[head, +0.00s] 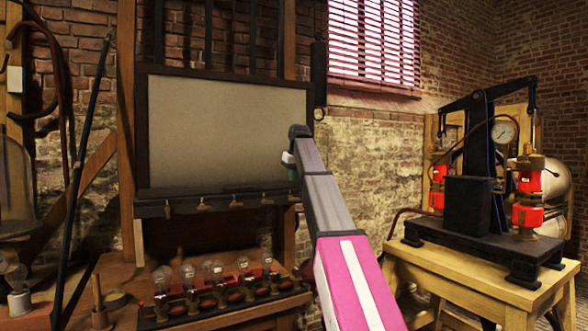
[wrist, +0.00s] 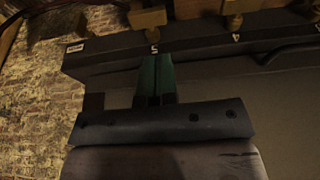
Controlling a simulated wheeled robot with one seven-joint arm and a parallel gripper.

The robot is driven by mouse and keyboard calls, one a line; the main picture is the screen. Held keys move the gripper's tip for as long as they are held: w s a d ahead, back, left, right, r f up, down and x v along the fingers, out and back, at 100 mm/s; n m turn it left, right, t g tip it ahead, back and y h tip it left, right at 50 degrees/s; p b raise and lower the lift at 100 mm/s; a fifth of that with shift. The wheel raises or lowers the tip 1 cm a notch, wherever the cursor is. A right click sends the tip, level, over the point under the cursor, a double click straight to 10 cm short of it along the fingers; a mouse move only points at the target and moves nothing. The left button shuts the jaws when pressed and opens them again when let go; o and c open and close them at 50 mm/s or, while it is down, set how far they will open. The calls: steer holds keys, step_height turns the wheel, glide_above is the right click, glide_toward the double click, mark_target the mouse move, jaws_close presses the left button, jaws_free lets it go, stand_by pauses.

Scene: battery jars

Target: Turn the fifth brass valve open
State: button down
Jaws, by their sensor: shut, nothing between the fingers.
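A row of several small brass valves (head: 236,201) hangs along a black ledge (head: 220,192) under a grey panel in the head view. The valve at the right end of the row (head: 293,197) is close below my gripper (head: 293,173), which is partly hidden by my arm. In the wrist view my gripper (wrist: 155,72) shows two green fingers, shut together and empty. Their tips point at the ledge just by the number 5, in line with the brass fifth valve (wrist: 148,17). A gap or contact there cannot be told. The valve marked 4 (wrist: 236,6) is to its right.
Glass bulbs (head: 215,270) stand in a rack on the wooden bench below the ledge. A black pump with red cylinders (head: 480,190) stands on a wooden table at the right. A dark pole (head: 84,150) leans at the left. A brick wall is behind.

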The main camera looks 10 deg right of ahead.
mark_target(289, 200)
steer(key=x, duration=0.4)
steer(key=s+x, duration=0.1)
steer(key=x, duration=0.2)
steer(key=shift+d+f, duration=0.15)
steer(key=shift+f, duration=0.1)
steer(key=shift+s+a+f+t+h, duration=0.15)
steer(key=shift+a+t+h, duration=0.2)
steer(key=shift+h, duration=0.55)
steer(key=shift+a+f+n+t+h, duration=0.2)
steer(key=shift+n+t+h, duration=0.15)
steer(key=shift+h, duration=0.45)
steer(key=h, duration=0.1)
steer(key=f+t+h, duration=0.1)
steer(key=h, duration=0.1)
steer(key=shift+s+a+n+h, duration=0.1)
steer(key=shift+a+n+h, duration=0.15)
steer(key=shift+h, duration=0.05)
steer(key=shift+f, duration=0.1)
steer(key=shift+a+f, duration=0.15)
steer(key=shift+f, duration=0.15)
